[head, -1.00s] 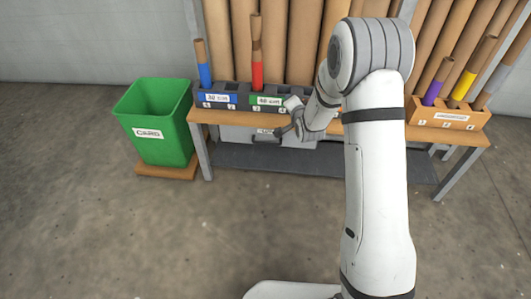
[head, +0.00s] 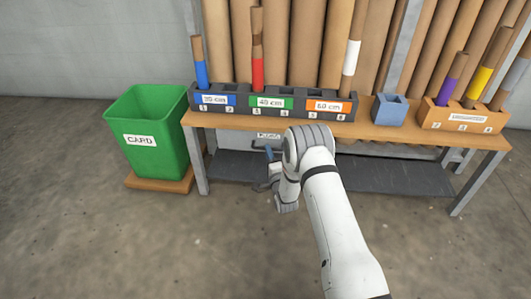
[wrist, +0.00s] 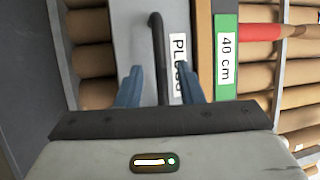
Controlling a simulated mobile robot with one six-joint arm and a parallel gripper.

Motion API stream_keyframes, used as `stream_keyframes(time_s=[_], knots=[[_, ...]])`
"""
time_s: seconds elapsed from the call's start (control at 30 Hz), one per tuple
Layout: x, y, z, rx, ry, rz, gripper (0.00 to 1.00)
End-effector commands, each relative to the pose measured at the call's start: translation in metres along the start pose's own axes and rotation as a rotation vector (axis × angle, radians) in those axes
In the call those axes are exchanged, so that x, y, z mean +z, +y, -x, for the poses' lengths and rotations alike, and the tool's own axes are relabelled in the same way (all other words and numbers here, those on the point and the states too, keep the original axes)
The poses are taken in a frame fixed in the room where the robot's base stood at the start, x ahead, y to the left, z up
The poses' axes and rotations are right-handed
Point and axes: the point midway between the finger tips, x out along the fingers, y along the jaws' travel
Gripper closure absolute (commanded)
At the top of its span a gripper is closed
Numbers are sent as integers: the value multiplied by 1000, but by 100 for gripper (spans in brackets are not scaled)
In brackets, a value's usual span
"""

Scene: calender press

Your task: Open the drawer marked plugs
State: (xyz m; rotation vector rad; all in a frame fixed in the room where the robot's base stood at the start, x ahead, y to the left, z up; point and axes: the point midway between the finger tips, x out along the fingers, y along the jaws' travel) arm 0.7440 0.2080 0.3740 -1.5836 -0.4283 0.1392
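The grey drawer (head: 235,142) sits under the wooden bench top in the head view and looks closed. Its white label (head: 268,135) is small there; in the wrist view the label (wrist: 177,48) reads "PLU", with the rest hidden behind a finger. The dark bar handle (wrist: 157,50) runs up the wrist picture on the drawer's grey front (wrist: 130,35). My gripper (wrist: 158,85) is open, one blue finger on each side of the handle with gaps showing. I cannot tell whether the fingertips reach past the bar. In the head view my arm partly hides my gripper (head: 268,160) and the drawer.
On the bench (head: 365,130) stand a dark rack (head: 243,103) with blue, green and orange labels, a small blue box (head: 390,108) and an orange rack (head: 460,116). A green bin (head: 150,140) stands left. A dark shelf (head: 395,176) lies below. The floor in front is clear.

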Motion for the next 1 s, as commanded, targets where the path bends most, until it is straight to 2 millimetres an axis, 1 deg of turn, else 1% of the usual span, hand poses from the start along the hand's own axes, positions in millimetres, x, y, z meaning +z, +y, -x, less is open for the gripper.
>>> stream_keyframes(time_s=[0.03, 0.1, 0.2, 0.3, 0.57, 0.9, 0.97, 1.0], knots=[[0, 2, -8, -4, 0, 0, 66], [0, 2, -17, -3, 0, 1, 66], [0, 1, -27, -1, 1, 1, 66], [-1, 0, -32, -1, 1, 1, 66], [-1, 0, -32, 1, 2, 1, 67], [-2, 0, -32, 2, 2, 1, 95], [-2, 0, -32, 2, 2, 1, 100], [-2, 0, -32, 2, 2, 1, 100]])
